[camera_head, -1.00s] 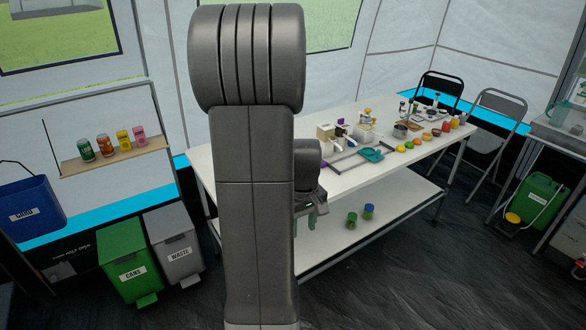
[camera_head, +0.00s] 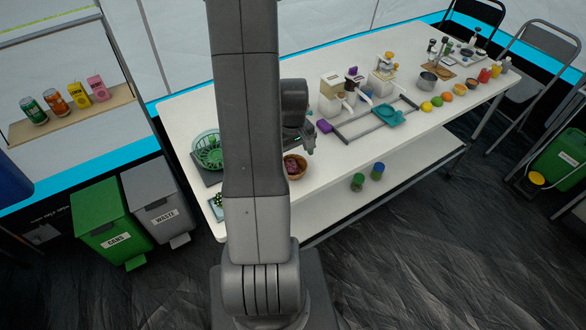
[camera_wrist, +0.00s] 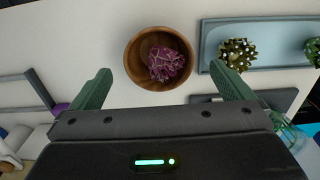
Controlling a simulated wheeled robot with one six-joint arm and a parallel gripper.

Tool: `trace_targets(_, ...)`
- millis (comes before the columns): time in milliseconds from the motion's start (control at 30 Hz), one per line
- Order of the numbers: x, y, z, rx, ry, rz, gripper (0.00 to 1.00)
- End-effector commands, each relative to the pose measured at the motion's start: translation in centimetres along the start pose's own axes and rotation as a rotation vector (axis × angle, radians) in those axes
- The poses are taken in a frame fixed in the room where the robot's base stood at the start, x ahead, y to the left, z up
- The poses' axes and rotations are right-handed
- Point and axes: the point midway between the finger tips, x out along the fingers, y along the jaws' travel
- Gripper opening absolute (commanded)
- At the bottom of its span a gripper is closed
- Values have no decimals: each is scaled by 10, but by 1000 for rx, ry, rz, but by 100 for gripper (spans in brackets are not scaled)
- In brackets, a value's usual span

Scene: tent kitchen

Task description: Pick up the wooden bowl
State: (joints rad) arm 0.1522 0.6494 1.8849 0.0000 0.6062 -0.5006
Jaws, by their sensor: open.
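The wooden bowl (camera_head: 300,174) is round and brown, with a purple, spiky-looking item (camera_head: 291,165) inside. It stands near the front edge of the white table, partly hidden behind my arm in the head view. In the wrist view the bowl (camera_wrist: 136,57) lies ahead of my gripper, roughly between the lines of the two fingers. My gripper (camera_wrist: 172,88) is open and empty, its green fingers spread apart on either side below the bowl. In the head view my gripper (camera_head: 309,146) hangs just above and behind the bowl.
A blue tray (camera_wrist: 275,29) with spiky green items lies right of the bowl in the wrist view. A green basket (camera_head: 207,152) stands left of my arm. A grey rack (camera_head: 372,120), a purple block (camera_head: 324,126) and coffee machines stand to the right.

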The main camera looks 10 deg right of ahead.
Motion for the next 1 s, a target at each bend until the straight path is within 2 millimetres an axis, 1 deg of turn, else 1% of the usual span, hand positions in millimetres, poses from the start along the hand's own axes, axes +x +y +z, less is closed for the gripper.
trace_targets(200,27,0,1,0,-5,-2,100)
trace_targets(300,37,1,1,0,-3,-2,100)
trace_targets(433,43,1,1,0,-2,-1,100)
trace_targets(667,44,1,1,0,-1,0,100)
trace_targets(700,44,1,1,0,-1,0,96)
trace_targets(767,44,1,1,0,-1,0,84)
trace_targets(800,44,1,1,0,-1,0,76)
trace_targets(933,44,1,1,0,-1,0,51)
trace_targets(1000,44,1,1,0,-1,0,51)
